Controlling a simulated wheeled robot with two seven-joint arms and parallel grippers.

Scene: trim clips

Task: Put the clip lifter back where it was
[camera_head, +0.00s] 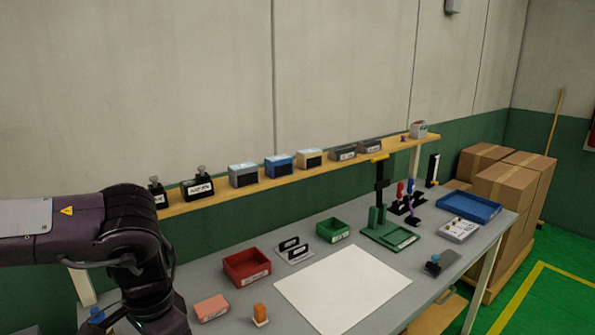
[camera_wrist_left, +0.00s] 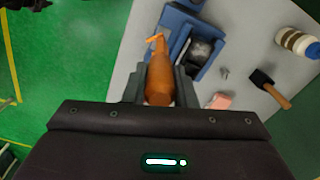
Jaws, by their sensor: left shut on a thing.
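In the left wrist view my left gripper (camera_wrist_left: 160,88) is shut on an orange tool, which looks like the clip lifter (camera_wrist_left: 158,85). Its thick handle is between the fingers and its thin, bent tip points away from my wrist. The tool is over or beside the table's edge, next to a blue holder (camera_wrist_left: 178,48); I cannot tell whether they touch. In the head view my left arm (camera_head: 140,270) comes down at the lower left, and its fingers and the tool are hidden there. My right gripper is not in view.
The blue holder has a grey thing in it. On the table are a red bin (camera_head: 246,268), a green bin (camera_head: 333,230) and a clear white sheet (camera_head: 343,290).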

